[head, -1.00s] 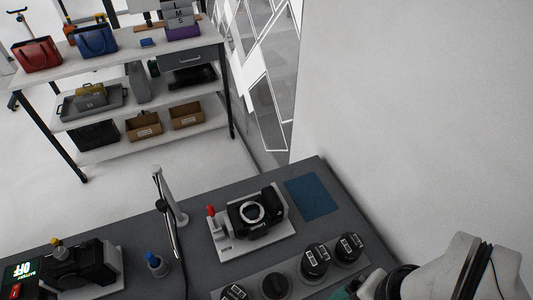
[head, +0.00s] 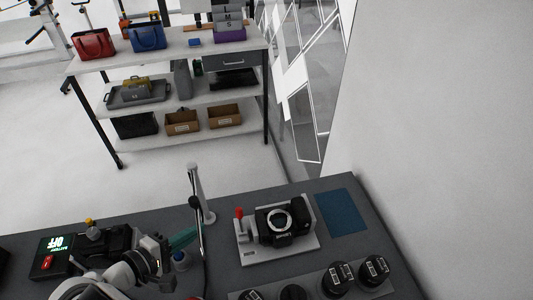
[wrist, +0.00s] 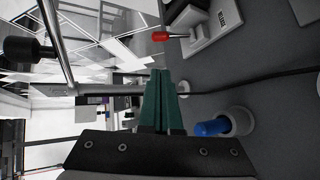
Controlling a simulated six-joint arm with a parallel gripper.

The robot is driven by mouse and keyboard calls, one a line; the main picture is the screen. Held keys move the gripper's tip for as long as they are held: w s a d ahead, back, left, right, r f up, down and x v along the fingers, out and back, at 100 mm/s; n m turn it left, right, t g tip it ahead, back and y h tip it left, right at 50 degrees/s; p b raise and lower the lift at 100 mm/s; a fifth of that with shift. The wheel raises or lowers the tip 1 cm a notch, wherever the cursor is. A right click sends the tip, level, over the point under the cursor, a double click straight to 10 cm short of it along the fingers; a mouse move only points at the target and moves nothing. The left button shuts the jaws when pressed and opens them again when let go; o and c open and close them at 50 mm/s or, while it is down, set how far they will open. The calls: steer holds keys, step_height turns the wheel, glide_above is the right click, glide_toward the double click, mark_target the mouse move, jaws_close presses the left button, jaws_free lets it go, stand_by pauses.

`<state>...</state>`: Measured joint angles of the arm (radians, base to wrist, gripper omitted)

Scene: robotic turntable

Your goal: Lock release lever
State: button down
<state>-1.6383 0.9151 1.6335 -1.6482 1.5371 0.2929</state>
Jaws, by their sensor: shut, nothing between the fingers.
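A red-tipped lever (head: 239,214) stands upright on the left side of a light grey fixture plate (head: 262,256). It also shows in the wrist view (wrist: 160,36), at the upper middle. A black camera body (head: 280,220) with an open lens mount sits on the fixture. My gripper (head: 192,233) is to the left of the lever, apart from it, above the table near the pole stand. Its green fingers (wrist: 160,72) are closed together with nothing between them in the wrist view.
A grey pole stand (head: 202,200) with a cable rises between my gripper and the fixture. A blue-capped holder (wrist: 212,128) is close by. Several black lens pieces (head: 374,267) stand at the front right. A black device with an OFF display (head: 56,242) is at left.

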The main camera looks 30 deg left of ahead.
mark_target(241, 221)
steer(key=shift+w+d+f+n+t+y, duration=0.1)
steer(key=shift+d+f+n+t+y, duration=0.45)
steer(key=shift+f+n+t, duration=0.3)
steer(key=x, duration=1)
steer(key=shift+d, duration=0.1)
